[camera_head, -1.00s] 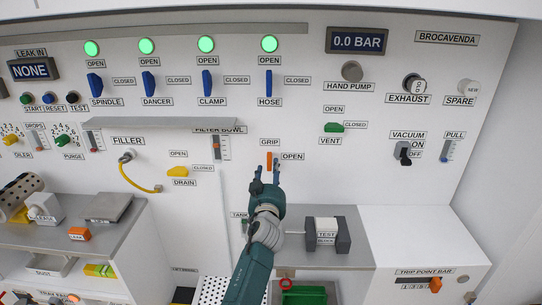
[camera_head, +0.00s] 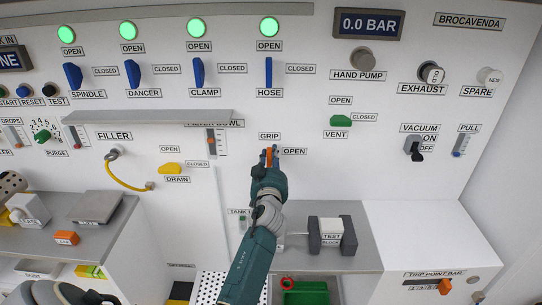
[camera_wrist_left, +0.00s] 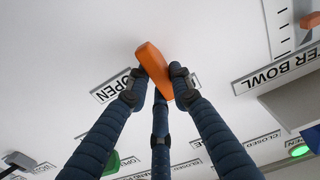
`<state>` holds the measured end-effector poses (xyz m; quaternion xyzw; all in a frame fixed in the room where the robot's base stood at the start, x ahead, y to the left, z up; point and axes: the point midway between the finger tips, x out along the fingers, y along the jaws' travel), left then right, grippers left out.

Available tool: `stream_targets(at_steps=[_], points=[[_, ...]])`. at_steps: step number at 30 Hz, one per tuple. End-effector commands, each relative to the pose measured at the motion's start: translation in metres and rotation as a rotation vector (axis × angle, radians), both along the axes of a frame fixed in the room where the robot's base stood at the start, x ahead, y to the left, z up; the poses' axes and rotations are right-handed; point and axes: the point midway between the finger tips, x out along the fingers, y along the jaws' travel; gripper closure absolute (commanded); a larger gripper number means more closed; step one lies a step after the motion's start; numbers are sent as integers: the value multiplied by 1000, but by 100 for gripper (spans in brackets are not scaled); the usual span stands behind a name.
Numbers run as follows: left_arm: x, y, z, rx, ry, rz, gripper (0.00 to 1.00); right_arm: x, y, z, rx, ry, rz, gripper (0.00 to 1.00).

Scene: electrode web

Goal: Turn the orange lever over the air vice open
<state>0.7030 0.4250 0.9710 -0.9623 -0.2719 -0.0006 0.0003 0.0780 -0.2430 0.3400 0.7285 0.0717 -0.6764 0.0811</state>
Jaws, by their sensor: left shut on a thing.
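The orange lever (camera_head: 269,156) under the GRIP label stands about upright on the white panel, with the OPEN label (camera_head: 294,152) to its right. It also shows in the wrist view (camera_wrist_left: 153,66), between the dark fingertips. My left gripper (camera_head: 267,166) is at the lever, its fingers shut on it from both sides and hiding its lower part. The air vice (camera_head: 348,235) stands below on the grey shelf, its dark jaws on either side of the white test block (camera_head: 330,229). My right gripper is not recognisable in these views.
The filter bowl gauge (camera_head: 210,140) and a protruding grey ledge (camera_head: 150,117) are left of the lever. The blue hose lever (camera_head: 268,72) is above it. The green vent lever (camera_head: 341,121) is to the upper right. The panel right of the OPEN label is clear.

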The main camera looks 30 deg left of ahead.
Motion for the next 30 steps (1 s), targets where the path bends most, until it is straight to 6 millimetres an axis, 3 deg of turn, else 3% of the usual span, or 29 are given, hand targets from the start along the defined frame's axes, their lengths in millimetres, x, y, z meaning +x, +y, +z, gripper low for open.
stream_targets(at_steps=[14,30], points=[[1,-1,-1,49,30,-1,100,15,10,-2,12,-23,-3,60],[3,-3,-4,427,261,1,100,14,10,-12,13,-20,-1,60]])
